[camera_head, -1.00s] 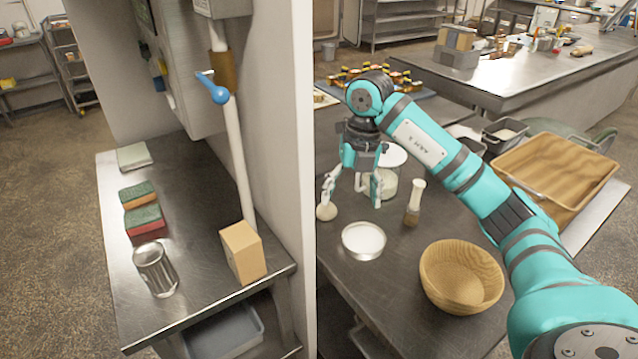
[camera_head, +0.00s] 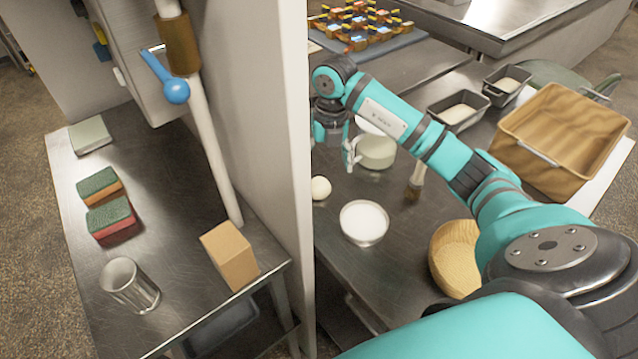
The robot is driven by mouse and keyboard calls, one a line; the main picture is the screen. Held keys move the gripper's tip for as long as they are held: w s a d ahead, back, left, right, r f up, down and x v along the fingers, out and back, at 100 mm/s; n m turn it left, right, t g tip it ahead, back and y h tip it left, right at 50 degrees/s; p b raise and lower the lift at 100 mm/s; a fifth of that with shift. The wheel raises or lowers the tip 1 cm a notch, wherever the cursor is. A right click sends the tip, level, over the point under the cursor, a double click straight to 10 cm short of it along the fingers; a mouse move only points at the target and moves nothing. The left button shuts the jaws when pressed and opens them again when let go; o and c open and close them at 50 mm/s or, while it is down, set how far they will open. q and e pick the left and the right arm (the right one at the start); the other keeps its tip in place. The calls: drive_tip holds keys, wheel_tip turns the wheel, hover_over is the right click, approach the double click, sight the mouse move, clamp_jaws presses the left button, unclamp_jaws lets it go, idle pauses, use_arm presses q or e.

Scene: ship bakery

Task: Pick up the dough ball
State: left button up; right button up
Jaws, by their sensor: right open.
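The dough ball (camera_head: 320,188) is small, round and off-white. It lies on the steel table just right of the white wall panel's edge. My right gripper (camera_head: 335,165) hangs above and behind the ball, with the visible finger pointing down and to the right of it. The gripper is open and empty, and the wall panel partly hides its left side. The ball appears apart from the fingers. My left gripper is not in view.
A bowl of white powder (camera_head: 364,222), a brush (camera_head: 416,176), a pale round container (camera_head: 377,152) and a wooden bowl (camera_head: 456,258) stand near the ball. The white wall panel (camera_head: 272,110) rises close on the left. Metal pans (camera_head: 458,108) and a large brown bin (camera_head: 560,135) are right.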

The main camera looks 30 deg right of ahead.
sight(320, 181)
wheel_tip(320, 181, down, 2)
drive_tip(key=shift+w+a+f, duration=0.1)
drive_tip(key=shift+f, duration=0.05)
drive_tip(key=shift+a+f+p, duration=0.1)
drive_tip(key=shift+f+p, duration=0.25)
drive_tip(key=shift+p, duration=0.05)
drive_tip(key=f, duration=0.1)
drive_tip(key=f+p, duration=0.1)
drive_tip(key=f, duration=0.1)
drive_tip(key=shift+w+a+f, duration=0.2)
drive_tip(key=shift+a+f, duration=0.05)
drive_tip(key=shift+a, duration=0.1)
drive_tip(key=shift+f, duration=0.45)
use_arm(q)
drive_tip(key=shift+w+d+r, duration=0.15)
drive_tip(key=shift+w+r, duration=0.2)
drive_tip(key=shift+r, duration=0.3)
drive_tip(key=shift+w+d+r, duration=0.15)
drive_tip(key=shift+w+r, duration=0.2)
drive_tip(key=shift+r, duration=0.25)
use_arm(e)
drive_tip(key=c, duration=1.1)
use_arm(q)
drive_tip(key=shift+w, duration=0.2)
use_arm(e)
drive_tip(key=shift+c, duration=1)
drive_tip(key=shift+w+r, duration=0.1)
